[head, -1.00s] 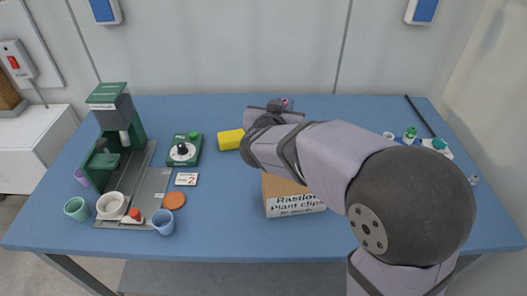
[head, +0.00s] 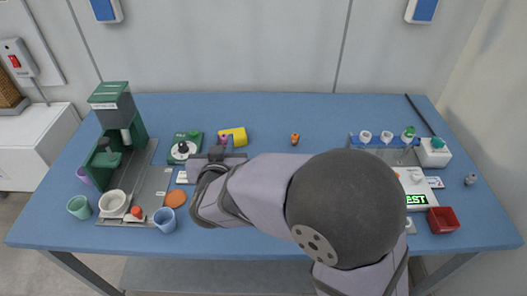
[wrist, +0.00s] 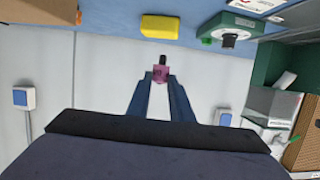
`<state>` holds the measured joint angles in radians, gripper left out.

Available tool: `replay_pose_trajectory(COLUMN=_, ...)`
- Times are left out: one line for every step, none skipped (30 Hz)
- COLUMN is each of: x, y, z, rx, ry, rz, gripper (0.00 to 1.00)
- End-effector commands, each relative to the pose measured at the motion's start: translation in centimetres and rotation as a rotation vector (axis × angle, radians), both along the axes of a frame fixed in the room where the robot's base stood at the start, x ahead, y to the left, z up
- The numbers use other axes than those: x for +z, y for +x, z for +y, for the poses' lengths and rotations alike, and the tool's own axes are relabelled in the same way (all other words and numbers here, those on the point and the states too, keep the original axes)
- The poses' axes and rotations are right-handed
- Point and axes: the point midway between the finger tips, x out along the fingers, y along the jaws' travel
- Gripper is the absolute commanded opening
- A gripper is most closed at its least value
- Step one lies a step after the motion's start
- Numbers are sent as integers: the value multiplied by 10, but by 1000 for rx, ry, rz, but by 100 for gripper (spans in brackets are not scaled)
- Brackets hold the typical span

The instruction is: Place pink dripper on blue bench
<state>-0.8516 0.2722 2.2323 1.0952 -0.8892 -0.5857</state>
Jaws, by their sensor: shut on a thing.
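My gripper (wrist: 160,85) is shut on the pink dripper (wrist: 160,73), which has a dark tip, in the wrist view. In the head view my gripper (head: 220,152) is over the blue bench (head: 260,112), left of centre, in front of the yellow block (head: 238,131). A bit of the pink dripper (head: 223,138) shows just beyond the fingers there. The dripper looks held above the bench; its exact height is hard to tell.
A green dial unit (head: 181,148) is close left of my gripper. The yellow block (wrist: 160,27) also shows in the wrist view. An orange-topped small part (head: 295,140) stands to the right. The bench's back middle is clear. My arm hides the front middle.

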Motion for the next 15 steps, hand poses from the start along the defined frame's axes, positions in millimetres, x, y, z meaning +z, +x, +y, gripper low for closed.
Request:
replay_pose_trajectory(x=3, y=1, z=0, rx=-10, ry=2, rz=-1, gripper=0)
replay_pose_trajectory(x=4, y=1, z=0, rx=-17, ry=1, rz=0, gripper=0)
replay_pose_trajectory(x=4, y=1, z=-1, rx=-24, ry=1, rz=0, gripper=0)
replay_pose_trajectory(x=5, y=1, z=-2, rx=-31, ry=1, rz=0, gripper=0)
replay_pose_trajectory(x=5, y=1, z=-2, rx=-35, ry=1, rz=0, gripper=0)
replay_pose_trajectory(x=5, y=2, z=-2, rx=-39, ry=0, rz=0, gripper=0)
replay_pose_trajectory(x=5, y=2, z=-2, rx=-41, ry=-1, rz=0, gripper=0)
replay_pose_trajectory(x=5, y=2, z=-2, rx=-43, ry=-1, rz=0, gripper=0)
replay_pose_trajectory(x=4, y=2, z=-2, rx=-44, ry=-1, rz=0, gripper=0)
replay_pose_trajectory(x=3, y=2, z=-3, rx=-44, ry=-2, rz=1, gripper=0)
replay_pose_trajectory(x=1, y=2, z=-3, rx=-44, ry=-2, rz=1, gripper=0)
replay_pose_trajectory(x=-3, y=2, z=-3, rx=-44, ry=-3, rz=1, gripper=0)
replay_pose_trajectory(x=-6, y=2, z=-3, rx=-44, ry=-4, rz=2, gripper=0)
replay_pose_trajectory(x=-11, y=2, z=-3, rx=-45, ry=-4, rz=2, gripper=0)
replay_pose_trajectory(x=-17, y=1, z=-3, rx=-45, ry=-5, rz=4, gripper=0)
